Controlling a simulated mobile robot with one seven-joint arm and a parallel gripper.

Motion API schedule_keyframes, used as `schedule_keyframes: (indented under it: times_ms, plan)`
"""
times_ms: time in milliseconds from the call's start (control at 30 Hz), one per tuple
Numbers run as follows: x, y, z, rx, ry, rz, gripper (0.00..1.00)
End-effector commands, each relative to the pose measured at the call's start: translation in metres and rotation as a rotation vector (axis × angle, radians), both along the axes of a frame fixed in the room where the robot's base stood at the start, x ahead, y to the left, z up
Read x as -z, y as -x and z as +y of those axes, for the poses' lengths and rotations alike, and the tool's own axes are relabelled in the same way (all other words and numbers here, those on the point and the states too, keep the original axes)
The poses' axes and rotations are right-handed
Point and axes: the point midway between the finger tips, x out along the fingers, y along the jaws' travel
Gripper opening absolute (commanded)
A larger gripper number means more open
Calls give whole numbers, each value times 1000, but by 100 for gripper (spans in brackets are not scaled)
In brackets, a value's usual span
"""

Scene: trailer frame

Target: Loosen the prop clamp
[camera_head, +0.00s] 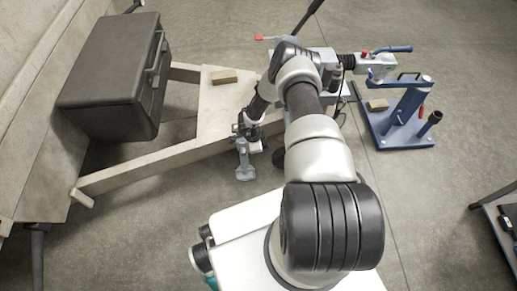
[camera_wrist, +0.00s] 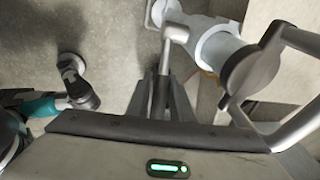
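The prop is a pale blue-grey tube with a foot plate (camera_head: 245,172), standing beside the trailer frame's near beam (camera_head: 150,166). In the wrist view its tube (camera_wrist: 215,48) is at upper centre-right. The clamp handle (camera_wrist: 160,88) is a dark rod with a pale rounded head (camera_wrist: 176,32) beside the tube. My gripper (camera_wrist: 161,80) has its two fingers close together with the handle between them, and looks shut on it. In the head view my gripper (camera_head: 246,128) is at the top of the prop; its fingers and the clamp are too small to tell apart.
A black toolbox (camera_head: 115,80) sits on the frame to the left. A wooden block (camera_head: 223,77) lies on the frame plate. A blue stand (camera_head: 400,118) is at the right, with a dark cart (camera_head: 497,215) at the right edge. The floor between them is clear.

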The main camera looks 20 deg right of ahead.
Motion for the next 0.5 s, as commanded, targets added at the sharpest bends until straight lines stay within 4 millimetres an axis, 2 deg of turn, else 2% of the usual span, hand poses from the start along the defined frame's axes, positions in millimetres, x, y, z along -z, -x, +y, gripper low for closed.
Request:
schedule_keyframes:
  times_ms: [33, 100, 367, 500]
  plan:
    - [0, 2, 0, 1, -1, 3, 29]
    - [0, 1, 0, 0, -1, 1, 36]
    - [-1, -1, 1, -1, -2, -4, 36]
    - [-12, -1, 3, -3, -3, -4, 36]
